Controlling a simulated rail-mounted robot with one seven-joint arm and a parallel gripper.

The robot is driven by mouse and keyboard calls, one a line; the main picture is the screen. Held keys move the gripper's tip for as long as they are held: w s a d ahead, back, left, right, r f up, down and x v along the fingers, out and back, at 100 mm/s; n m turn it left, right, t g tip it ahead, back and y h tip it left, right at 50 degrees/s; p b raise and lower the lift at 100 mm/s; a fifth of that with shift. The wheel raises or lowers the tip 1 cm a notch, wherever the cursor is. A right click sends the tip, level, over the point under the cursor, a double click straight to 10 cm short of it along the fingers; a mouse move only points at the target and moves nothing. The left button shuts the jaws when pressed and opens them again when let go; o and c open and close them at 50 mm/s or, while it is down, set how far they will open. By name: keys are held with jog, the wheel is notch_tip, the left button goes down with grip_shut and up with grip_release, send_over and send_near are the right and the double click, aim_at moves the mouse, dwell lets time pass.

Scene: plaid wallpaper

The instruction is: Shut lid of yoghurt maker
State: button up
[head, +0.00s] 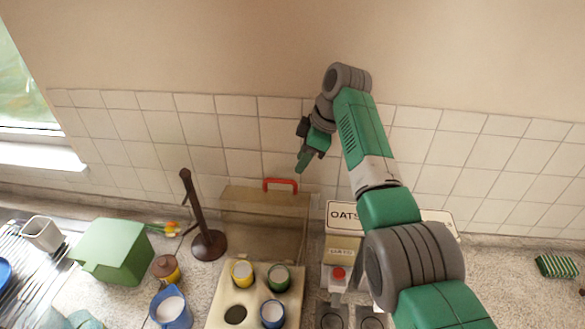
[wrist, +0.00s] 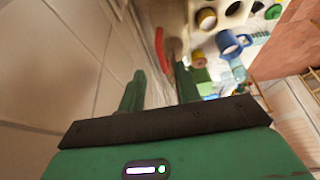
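The yoghurt maker has a cream base (head: 217,307) holding yellow, green and blue jars, with one empty hole visible. Its clear, brownish lid (head: 262,222) stands upright at the back, open, with a red handle (head: 281,180) on its top edge. The handle also shows as a red arc in the wrist view (wrist: 160,47), just beyond the fingertips. My gripper (head: 303,164) is above and slightly right of the handle, close to the tiled wall. In the wrist view its two green fingers (wrist: 160,82) are apart with nothing between them.
A dark brown post stand (head: 196,215) rises left of the lid. An oats box (head: 341,214) stands to the right, partly behind my arm. The tiled wall (head: 232,130) is close behind.

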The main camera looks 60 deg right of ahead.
aim_at(293, 181)
jog(key=x, duration=0.6)
jog(key=shift+w+f, duration=0.1)
jog(key=shift+f, duration=0.15)
grip_shut()
